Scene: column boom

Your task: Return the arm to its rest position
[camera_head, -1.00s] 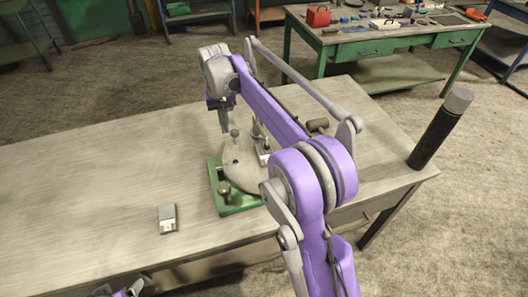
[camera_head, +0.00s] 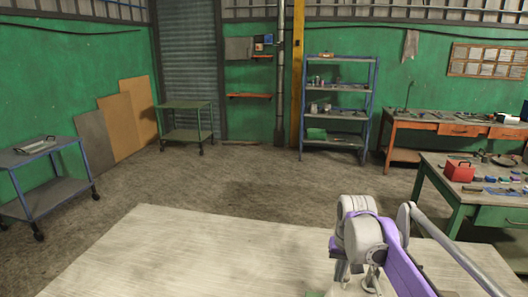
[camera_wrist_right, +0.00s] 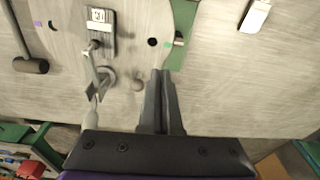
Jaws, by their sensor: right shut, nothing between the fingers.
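My right arm reaches in from the lower right of the head view over the table. Its gripper (camera_head: 343,284) points down, near the bottom edge of the picture. In the right wrist view the two fingers (camera_wrist_right: 162,73) lie together, shut and empty. They are above a fixture with a round grey plate (camera_wrist_right: 150,15) on a green base (camera_wrist_right: 182,50). Whether they touch it cannot be told. My left gripper is out of view.
The pale table (camera_head: 190,250) is clear at its far left. A small light box (camera_wrist_right: 255,15) lies on it in the wrist view. A green workbench (camera_head: 440,195) with a red toolbox (camera_head: 459,171) stands at right.

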